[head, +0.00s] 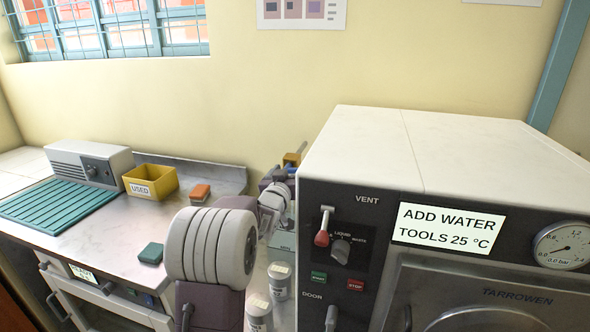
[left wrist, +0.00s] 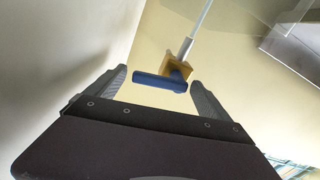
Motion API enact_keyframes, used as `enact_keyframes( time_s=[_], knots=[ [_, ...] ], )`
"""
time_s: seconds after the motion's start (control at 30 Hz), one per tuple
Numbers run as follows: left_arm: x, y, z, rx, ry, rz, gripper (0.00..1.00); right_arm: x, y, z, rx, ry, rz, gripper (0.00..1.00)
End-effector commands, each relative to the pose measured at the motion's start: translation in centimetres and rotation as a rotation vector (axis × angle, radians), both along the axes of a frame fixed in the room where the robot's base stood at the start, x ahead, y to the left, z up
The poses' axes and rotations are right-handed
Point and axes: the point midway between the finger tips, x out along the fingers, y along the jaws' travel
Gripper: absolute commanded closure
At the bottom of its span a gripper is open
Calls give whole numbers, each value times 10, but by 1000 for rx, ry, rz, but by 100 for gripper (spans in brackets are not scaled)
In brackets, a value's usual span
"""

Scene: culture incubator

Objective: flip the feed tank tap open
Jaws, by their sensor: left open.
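The feed tank tap has a brass-yellow body (left wrist: 178,67) and a blue lever (left wrist: 158,82), with a pale thin pipe above it. In the left wrist view the lever lies crosswise between the fingertips of my left gripper (left wrist: 159,77), which is open; I cannot tell if either finger touches it. In the head view the tap body (head: 291,159) shows small behind my left arm, left of the big machine. My left gripper (head: 283,174) is close to it there, partly hidden by my own arm. My right gripper is not in view.
The autoclave-like machine (head: 450,150) with vent lever and gauge fills the right side.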

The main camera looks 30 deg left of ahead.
Motion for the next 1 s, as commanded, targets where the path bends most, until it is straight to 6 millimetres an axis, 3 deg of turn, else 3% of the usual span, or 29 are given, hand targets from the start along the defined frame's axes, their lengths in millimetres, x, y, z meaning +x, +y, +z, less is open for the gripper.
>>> enact_keyframes(
  time_s=[0.33,0.57,0.8,1.0],
  knots=[
    [8,2,0,0,0,0,8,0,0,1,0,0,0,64],
    [8,2,0,0,0,0,71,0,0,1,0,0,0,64],
    [8,1,-9,151,34,0,70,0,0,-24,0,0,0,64],
    [8,0,-5,191,46,0,70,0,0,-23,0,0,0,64]
  ],
)
